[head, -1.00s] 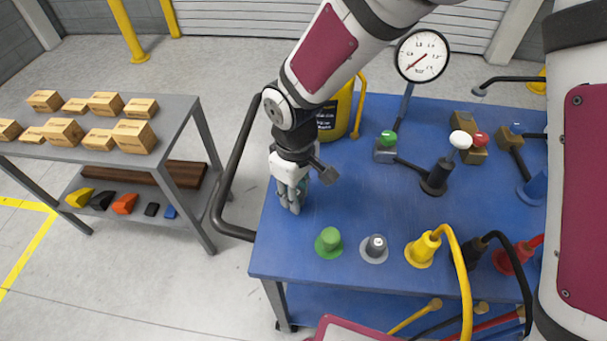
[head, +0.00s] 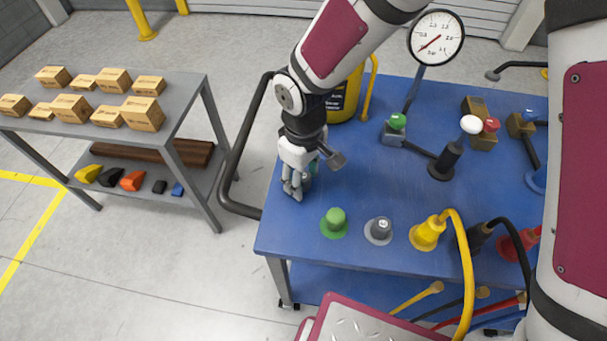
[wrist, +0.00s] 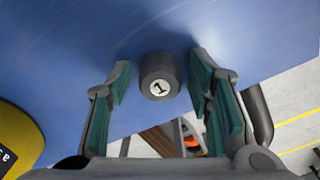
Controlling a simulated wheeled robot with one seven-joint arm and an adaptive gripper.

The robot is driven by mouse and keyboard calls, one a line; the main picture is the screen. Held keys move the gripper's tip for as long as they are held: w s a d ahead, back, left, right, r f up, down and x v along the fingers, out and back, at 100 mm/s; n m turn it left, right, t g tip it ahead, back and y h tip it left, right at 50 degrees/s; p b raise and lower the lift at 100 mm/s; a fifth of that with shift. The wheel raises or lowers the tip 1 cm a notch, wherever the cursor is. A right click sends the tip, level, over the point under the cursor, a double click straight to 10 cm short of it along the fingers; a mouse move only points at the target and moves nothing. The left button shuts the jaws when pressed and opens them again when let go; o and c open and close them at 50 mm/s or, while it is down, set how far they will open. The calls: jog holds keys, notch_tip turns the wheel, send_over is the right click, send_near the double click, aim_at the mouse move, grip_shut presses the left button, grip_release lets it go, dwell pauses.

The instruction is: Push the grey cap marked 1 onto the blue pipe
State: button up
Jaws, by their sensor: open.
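The dark grey cap marked 1 (wrist: 159,78) stands on the blue table between my gripper's two fingers in the wrist view, with a gap on each side. My gripper (wrist: 160,88) is open around it and points down. In the head view, my gripper (head: 296,192) is low over the left end of the table, and its fingers mostly hide the cap. A blue pipe fitting (head: 539,178) shows at the table's right side, partly hidden behind my own body. Its open end cannot be made out.
Along the front of the blue table (head: 300,235) stand a green fitting (head: 334,222), a grey fitting (head: 379,230) and a yellow one (head: 428,234) with a hose. A yellow container (head: 345,98) and a gauge (head: 436,38) stand behind. A black rail (head: 228,180) runs along the left edge.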

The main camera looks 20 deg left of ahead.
aim_at(307, 175)
notch_tip(307, 175, up, 14)
jog(key=shift+w+d, duration=0.25)
dwell(0.3)
